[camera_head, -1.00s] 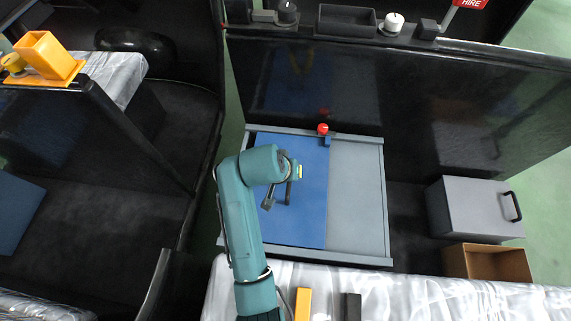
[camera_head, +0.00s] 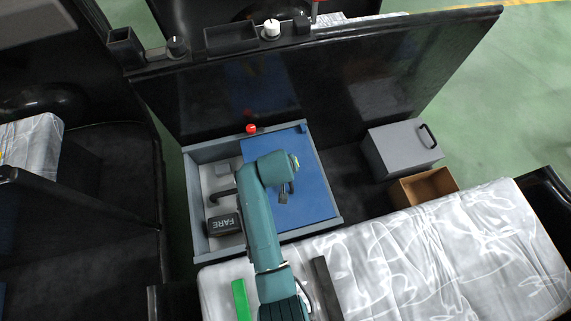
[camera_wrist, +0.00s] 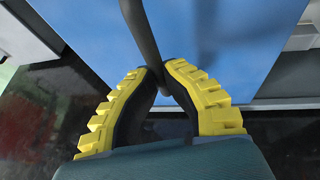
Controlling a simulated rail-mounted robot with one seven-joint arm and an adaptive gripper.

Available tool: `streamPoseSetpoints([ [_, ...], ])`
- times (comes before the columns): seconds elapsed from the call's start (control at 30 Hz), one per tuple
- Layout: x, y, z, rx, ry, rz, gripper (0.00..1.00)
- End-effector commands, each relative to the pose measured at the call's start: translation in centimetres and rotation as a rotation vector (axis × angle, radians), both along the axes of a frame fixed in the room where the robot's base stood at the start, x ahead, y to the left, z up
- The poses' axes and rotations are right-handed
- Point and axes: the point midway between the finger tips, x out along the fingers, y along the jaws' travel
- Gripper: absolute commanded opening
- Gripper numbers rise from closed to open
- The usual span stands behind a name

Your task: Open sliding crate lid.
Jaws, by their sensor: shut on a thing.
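The crate (camera_head: 196,200) is a grey, shallow box on the dark floor. Its blue sliding lid (camera_head: 318,187) covers the right part, and the left part is uncovered. A black box marked FARE (camera_head: 225,223) and a dark hooked piece (camera_head: 222,194) show in the uncovered part. My gripper (camera_head: 288,192) is over the lid. In the wrist view, my gripper (camera_wrist: 163,88) is closed around a dark bar, the lid's handle (camera_wrist: 139,28), above the blue surface. My arm hides part of the lid's left side.
A red knob (camera_head: 251,128) sits at the crate's far rim. A black panel (camera_head: 300,85) stands behind it. A grey case (camera_head: 400,150) and an open brown box (camera_head: 424,188) are to the right. A wrapped seat (camera_head: 420,250), with a green bar (camera_head: 241,300) and dark bar (camera_head: 326,285), is in front.

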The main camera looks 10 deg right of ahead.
Motion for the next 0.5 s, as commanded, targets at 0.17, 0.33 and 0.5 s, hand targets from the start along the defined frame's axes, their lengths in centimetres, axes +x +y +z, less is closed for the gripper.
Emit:
streamPoseSetpoints([
  [0.17,-0.37,0.15,-0.73,0.005,0.012,0.001,0.14],
  [0.33,-0.23,0.12,-0.46,0.003,0.007,0.0,0.41],
  [0.5,-0.14,0.09,-0.28,0.002,0.004,0.0,0.41],
])
